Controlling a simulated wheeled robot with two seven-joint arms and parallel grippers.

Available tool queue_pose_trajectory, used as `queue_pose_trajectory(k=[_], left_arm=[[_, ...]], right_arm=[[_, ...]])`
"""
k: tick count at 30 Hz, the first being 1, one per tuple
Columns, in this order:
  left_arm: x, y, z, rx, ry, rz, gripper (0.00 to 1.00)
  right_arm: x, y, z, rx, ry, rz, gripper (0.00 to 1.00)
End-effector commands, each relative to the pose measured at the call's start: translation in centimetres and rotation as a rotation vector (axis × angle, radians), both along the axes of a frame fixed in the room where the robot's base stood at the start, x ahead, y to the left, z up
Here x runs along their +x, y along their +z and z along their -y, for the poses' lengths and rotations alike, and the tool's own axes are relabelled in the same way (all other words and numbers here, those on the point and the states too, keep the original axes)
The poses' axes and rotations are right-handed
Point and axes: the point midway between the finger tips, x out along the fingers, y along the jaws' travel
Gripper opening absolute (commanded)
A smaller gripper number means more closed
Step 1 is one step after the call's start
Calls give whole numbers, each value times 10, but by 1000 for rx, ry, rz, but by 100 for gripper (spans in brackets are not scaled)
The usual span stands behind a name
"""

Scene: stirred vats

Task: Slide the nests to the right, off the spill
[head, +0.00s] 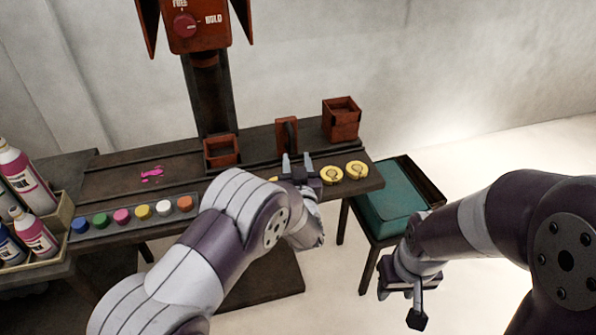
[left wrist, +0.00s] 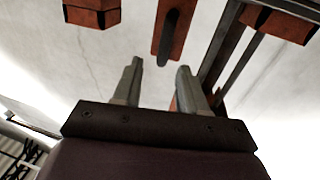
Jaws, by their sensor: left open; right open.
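Two round yellow nests (head: 331,175) (head: 356,170) sit side by side near the right end of the dark bench. A bit of yellow (head: 273,179) shows just left of my left gripper, mostly hidden by it. The pink spill (head: 152,174) lies on the bench's left part, well apart from the nests. My left gripper (head: 298,162) is open, just left of the two nests; whether it touches anything I cannot tell. In the left wrist view its fingers (left wrist: 159,82) are apart with nothing between them. My right gripper (head: 402,304) is open and empty, low at the right, off the bench.
Orange-red holders (head: 222,152) (head: 287,137) (head: 341,120) stand along the bench's back, below a red machine head (head: 195,22). Several paint pots (head: 142,212) line the front left, beside bottles (head: 25,180). A teal-topped stand (head: 395,205) is at the right.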

Motion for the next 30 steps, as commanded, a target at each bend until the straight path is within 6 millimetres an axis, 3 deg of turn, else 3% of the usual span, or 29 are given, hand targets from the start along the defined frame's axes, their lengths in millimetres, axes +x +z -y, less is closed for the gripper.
queue_pose_trajectory(k=[3, 7, 22, 24, 26, 28, 30], left_arm=[[-23, 0, 3, 1, -3, -1, 42], [-35, 0, 4, 1, -1, 0, 42], [-38, -1, 4, -6, -2, -5, 42], [-38, -15, 9, -24, -26, -69, 42], [-46, -43, 18, -28, -83, -197, 42], [-73, -85, 30, -19, -189, -444, 42], [-117, -94, 22, -5, -277, -747, 42]], right_arm=[[0, -1, 0, 0, 0, 0, 43], [0, -1, 0, 0, 0, 0, 43], [0, -1, 0, 0, 0, 0, 43], [0, -1, 0, 0, 0, 0, 43], [0, -1, 0, 0, 0, 0, 43], [0, 1, 0, 0, 0, 0, 43], [0, 15, 0, 0, 0, -1, 43]])
